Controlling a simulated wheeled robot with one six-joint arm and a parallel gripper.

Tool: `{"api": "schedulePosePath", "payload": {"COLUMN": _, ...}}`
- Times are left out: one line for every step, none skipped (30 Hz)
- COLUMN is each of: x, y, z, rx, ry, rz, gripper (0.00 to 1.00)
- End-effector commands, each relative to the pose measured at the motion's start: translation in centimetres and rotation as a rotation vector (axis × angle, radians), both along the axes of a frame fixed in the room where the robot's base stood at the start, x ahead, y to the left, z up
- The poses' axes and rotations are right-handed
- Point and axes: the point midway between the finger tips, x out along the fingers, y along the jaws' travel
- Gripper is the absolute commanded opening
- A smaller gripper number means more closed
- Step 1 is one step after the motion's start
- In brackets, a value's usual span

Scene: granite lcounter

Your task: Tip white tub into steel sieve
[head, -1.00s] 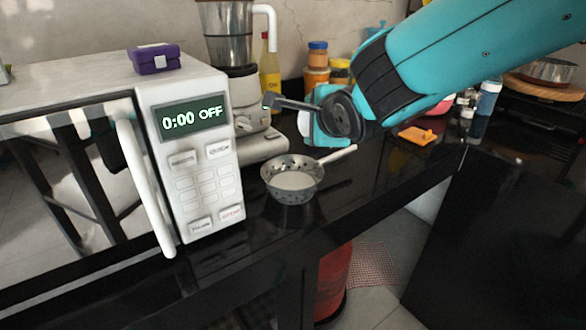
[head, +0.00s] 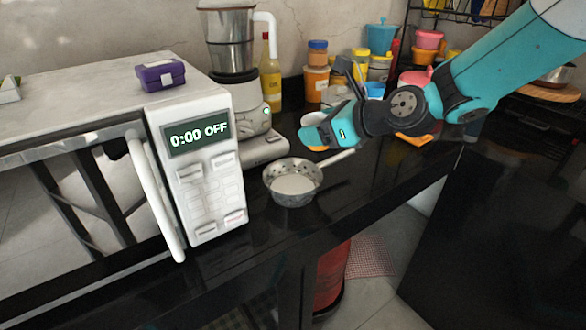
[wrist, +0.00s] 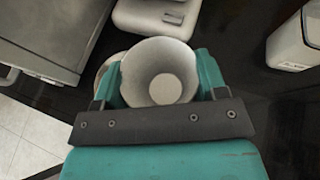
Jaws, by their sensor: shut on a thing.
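The steel sieve (head: 291,196), a perforated bowl with a pale handle pointing right, stands on the black counter right of the microwave. Its inside looks pale; I cannot tell whether anything lies in it. My teal gripper (head: 322,134) is above and a little right of the sieve. In the wrist view my gripper (wrist: 160,78) is shut on the white tub (wrist: 140,75), one finger on each side. I look into the tub's open mouth and see a paler disc at its bottom. In the head view the gripper mostly hides the tub. A pale curved rim shows behind the tub's left side in the wrist view.
The microwave (head: 195,185) stands left of the sieve, with a purple box (head: 160,75) on top. A blender (head: 235,95) and a yellow bottle (head: 270,75) stand behind. Jars (head: 316,80) line the wall. The counter's front edge is close to the sieve.

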Motion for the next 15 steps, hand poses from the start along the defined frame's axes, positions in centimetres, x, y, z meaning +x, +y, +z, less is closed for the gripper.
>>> {"api": "schedulePosePath", "payload": {"x": 0.06, "y": -0.06, "z": 0.06, "rx": 0.028, "ry": 0.022, "rz": -0.002, "gripper": 0.42}}
{"api": "schedulePosePath", "payload": {"x": 0.05, "y": -0.05, "z": 0.03, "rx": 0.045, "ry": 0.034, "rz": -0.001, "gripper": 0.42}}
{"api": "schedulePosePath", "payload": {"x": 0.05, "y": -0.05, "z": -0.02, "rx": 0.062, "ry": 0.045, "rz": -0.002, "gripper": 0.42}}
{"api": "schedulePosePath", "payload": {"x": 0.04, "y": -0.04, "z": -0.01, "rx": 0.073, "ry": 0.05, "rz": -0.001, "gripper": 0.42}}
{"api": "schedulePosePath", "payload": {"x": 0.03, "y": -0.02, "z": -0.02, "rx": 0.079, "ry": 0.054, "rz": 0.0, "gripper": 0.42}}
{"api": "schedulePosePath", "payload": {"x": 0.03, "y": 0.0, "z": -0.05, "rx": 0.083, "ry": 0.057, "rz": 0.0, "gripper": 0.42}}
{"api": "schedulePosePath", "payload": {"x": 0.01, "y": 0.01, "z": -0.06, "rx": 0.084, "ry": 0.057, "rz": 0.0, "gripper": 0.42}}
{"api": "schedulePosePath", "payload": {"x": 0.01, "y": 0.02, "z": -0.08, "rx": 0.084, "ry": 0.056, "rz": 0.0, "gripper": 0.42}}
{"api": "schedulePosePath", "payload": {"x": 0.0, "y": 0.03, "z": -0.09, "rx": 0.083, "ry": 0.056, "rz": 0.001, "gripper": 0.42}}
{"api": "schedulePosePath", "payload": {"x": 0.0, "y": 0.03, "z": -0.09, "rx": 0.083, "ry": 0.056, "rz": 0.001, "gripper": 0.42}}
{"api": "schedulePosePath", "payload": {"x": 0.0, "y": 0.03, "z": -0.09, "rx": 0.083, "ry": 0.056, "rz": 0.001, "gripper": 0.42}}
{"api": "schedulePosePath", "payload": {"x": 0.0, "y": 0.03, "z": -0.09, "rx": 0.083, "ry": 0.056, "rz": 0.001, "gripper": 0.42}}
{"api": "schedulePosePath", "payload": {"x": 0.03, "y": -0.01, "z": -0.03, "rx": 0.082, "ry": 0.055, "rz": 0.001, "gripper": 0.42}}
{"api": "schedulePosePath", "payload": {"x": 0.1, "y": -0.11, "z": 0.06, "rx": 0.082, "ry": 0.056, "rz": 0.0, "gripper": 0.42}}
{"api": "schedulePosePath", "payload": {"x": 0.28, "y": -0.34, "z": 0.26, "rx": 0.082, "ry": 0.055, "rz": -0.001, "gripper": 0.42}}
